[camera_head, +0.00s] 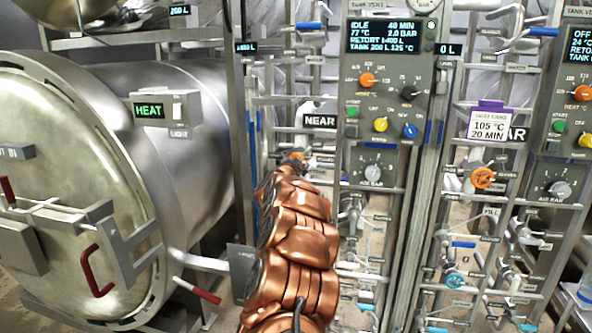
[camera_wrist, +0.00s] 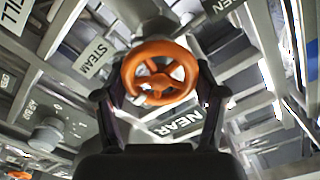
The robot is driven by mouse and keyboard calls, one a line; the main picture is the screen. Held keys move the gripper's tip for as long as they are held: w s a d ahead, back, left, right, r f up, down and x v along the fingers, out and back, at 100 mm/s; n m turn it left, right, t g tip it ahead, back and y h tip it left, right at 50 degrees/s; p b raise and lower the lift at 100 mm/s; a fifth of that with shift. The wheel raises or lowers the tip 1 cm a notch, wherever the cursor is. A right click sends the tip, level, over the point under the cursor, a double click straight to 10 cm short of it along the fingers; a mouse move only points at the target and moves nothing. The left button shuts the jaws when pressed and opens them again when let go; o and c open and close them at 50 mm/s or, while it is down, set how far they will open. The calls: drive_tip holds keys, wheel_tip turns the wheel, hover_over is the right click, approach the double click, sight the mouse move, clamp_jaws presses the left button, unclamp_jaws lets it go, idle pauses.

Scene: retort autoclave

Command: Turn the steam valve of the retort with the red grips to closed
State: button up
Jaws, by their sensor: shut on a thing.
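The retort (camera_head: 62,165) with the red grips (camera_head: 98,272) on its door lies at the left in the head view. My gripper (camera_wrist: 160,95) is shut on an orange handwheel (camera_wrist: 160,48), with one finger on each side of its rim. A label reading STEAM (camera_wrist: 93,56) is beside this wheel in the wrist view. In the head view the wheel (camera_head: 296,157) shows only partly at the end of my copper arm, and my fingers there are too small to make out. The wheel's open or closed position cannot be told.
A NEAR sign (camera_head: 319,121) is right of the held wheel. A control panel (camera_head: 388,80) stands to its right. A second orange wheel (camera_head: 483,178) is on the rack further right. Pipes and frame bars crowd the wheel. A red-tipped lever (camera_head: 200,291) sticks out at the lower left.

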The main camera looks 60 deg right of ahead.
drive_tip(key=shift+m+b, duration=0.4)
drive_tip(key=shift+m, duration=0.2)
drive_tip(key=shift+s, duration=0.1)
drive_tip(key=o, duration=1.1)
drive_tip(key=shift+o, duration=0.2)
drive_tip(key=v, duration=1.2)
